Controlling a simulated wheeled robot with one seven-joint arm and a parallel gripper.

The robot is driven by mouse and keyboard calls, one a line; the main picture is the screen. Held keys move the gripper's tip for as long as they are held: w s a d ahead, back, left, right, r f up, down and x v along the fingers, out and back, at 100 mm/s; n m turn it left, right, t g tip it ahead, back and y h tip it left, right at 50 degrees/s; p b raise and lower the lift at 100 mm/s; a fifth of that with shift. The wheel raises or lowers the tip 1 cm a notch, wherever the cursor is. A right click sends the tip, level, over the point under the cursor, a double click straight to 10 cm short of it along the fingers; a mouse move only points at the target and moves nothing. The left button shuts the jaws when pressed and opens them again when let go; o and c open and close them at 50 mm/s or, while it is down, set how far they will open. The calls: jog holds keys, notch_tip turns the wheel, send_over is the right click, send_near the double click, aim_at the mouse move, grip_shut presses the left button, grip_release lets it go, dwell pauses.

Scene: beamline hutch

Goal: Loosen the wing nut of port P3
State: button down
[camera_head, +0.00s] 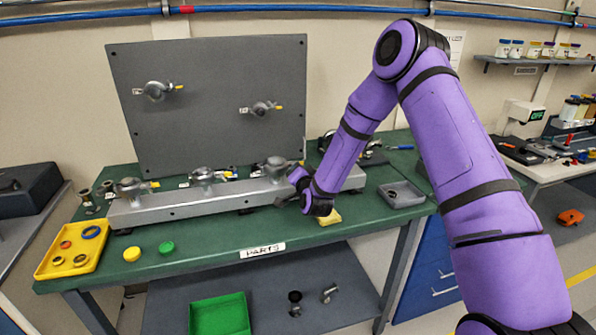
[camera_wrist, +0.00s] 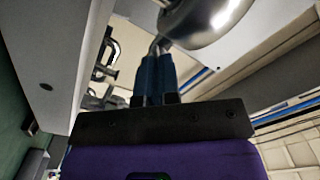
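A grey bar (camera_head: 200,205) on the green table carries several metal ports, including a left one (camera_head: 130,190), a middle one (camera_head: 203,178) and a right one (camera_head: 276,167). Their labels are too small to read, so I cannot tell which is P3. My gripper (camera_head: 283,193) is at the bar's front, just below the right port. In the wrist view its blue fingers (camera_wrist: 155,72) are close together. A round metal port part (camera_wrist: 205,18) is just beyond them, with a small metal piece (camera_wrist: 160,45) at the fingertips. I cannot tell whether they grip it; no wing nut shows clearly.
A grey upright panel (camera_head: 210,90) with two more ports stands behind the bar. A yellow tray (camera_head: 60,268) with rings, yellow and green caps, a yellow block (camera_head: 330,218) and a grey tray (camera_head: 413,188) lie around.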

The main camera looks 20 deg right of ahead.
jog(key=n, duration=0.4)
jog(key=shift+a+n, duration=0.15)
jog(key=shift+n, duration=1.85)
jog(key=c, duration=1.3)
grip_release()
